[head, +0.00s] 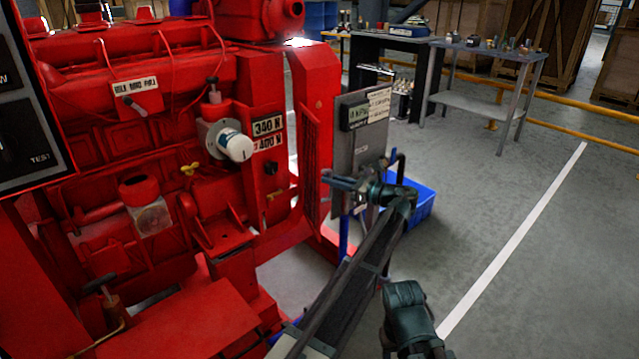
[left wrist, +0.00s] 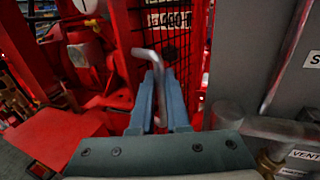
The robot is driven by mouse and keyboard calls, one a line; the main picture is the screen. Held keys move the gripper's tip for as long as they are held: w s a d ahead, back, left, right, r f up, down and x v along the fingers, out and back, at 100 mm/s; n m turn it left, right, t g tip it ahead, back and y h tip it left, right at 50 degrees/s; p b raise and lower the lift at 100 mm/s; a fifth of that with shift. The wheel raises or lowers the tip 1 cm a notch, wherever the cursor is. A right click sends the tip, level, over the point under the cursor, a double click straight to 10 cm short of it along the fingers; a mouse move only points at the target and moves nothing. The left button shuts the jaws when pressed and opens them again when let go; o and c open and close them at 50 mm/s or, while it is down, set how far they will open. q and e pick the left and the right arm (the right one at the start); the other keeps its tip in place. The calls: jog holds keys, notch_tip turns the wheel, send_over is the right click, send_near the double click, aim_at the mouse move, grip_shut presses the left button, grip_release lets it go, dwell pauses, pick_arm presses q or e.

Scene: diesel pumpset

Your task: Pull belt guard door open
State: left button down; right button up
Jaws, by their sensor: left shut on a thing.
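The belt guard door (left wrist: 182,48), a dark mesh in a red frame, stands behind my fingers in the left wrist view. In the head view only a narrow red meshed strip shows beside the engine, and I cannot tell how far the door stands open. My left gripper (head: 330,181) is at its right side. In the left wrist view the blue-grey fingers of this gripper (left wrist: 160,78) are shut on a bent metal handle (left wrist: 152,58). The handle's bent top sticks out above the fingers; its lower part runs down between them.
The red engine (head: 150,90) fills the left. A grey labelled panel (head: 362,145) stands close behind my left gripper; a metal rod (left wrist: 288,55) shows before it. A blue crate (head: 424,205) sits on the floor beyond. The floor at right is clear.

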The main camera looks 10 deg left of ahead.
pick_arm(q)
jog(key=shift+w+d, duration=0.7)
jog(key=shift+w, duration=0.2)
jog(key=c, duration=0.9)
grip_release()
